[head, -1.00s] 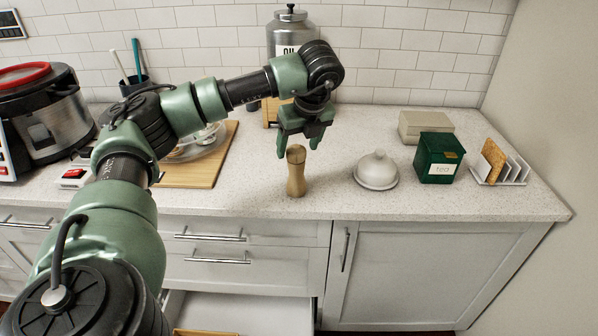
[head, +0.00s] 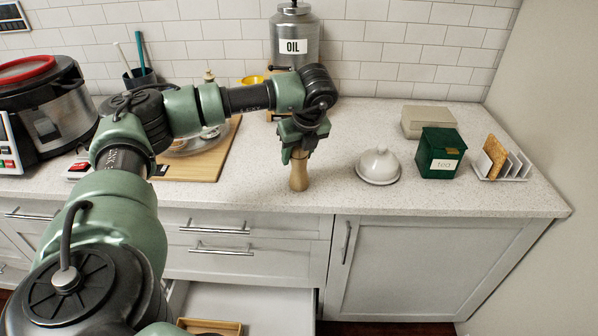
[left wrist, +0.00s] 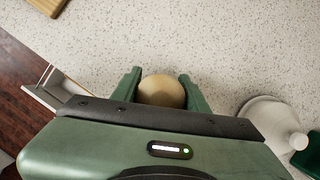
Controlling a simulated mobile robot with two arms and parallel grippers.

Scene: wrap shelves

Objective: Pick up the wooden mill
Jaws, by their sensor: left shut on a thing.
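The wooden mill (head: 299,176) stands upright on the speckled counter near its front edge. My left gripper (head: 298,157) points down over it and is shut on its upper part, hiding the top in the head view. In the left wrist view the mill's round top (left wrist: 161,91) sits between the two green fingers of my left gripper (left wrist: 161,88). The mill's base appears to rest on the counter. My right gripper does not show.
A white lidded dish (head: 378,167) stands right of the mill, with a green tea box (head: 438,153) and a rack (head: 503,163) beyond. A wooden board (head: 207,165) lies to the left. An oil canister (head: 294,45) stands behind. A drawer (head: 255,303) is open below.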

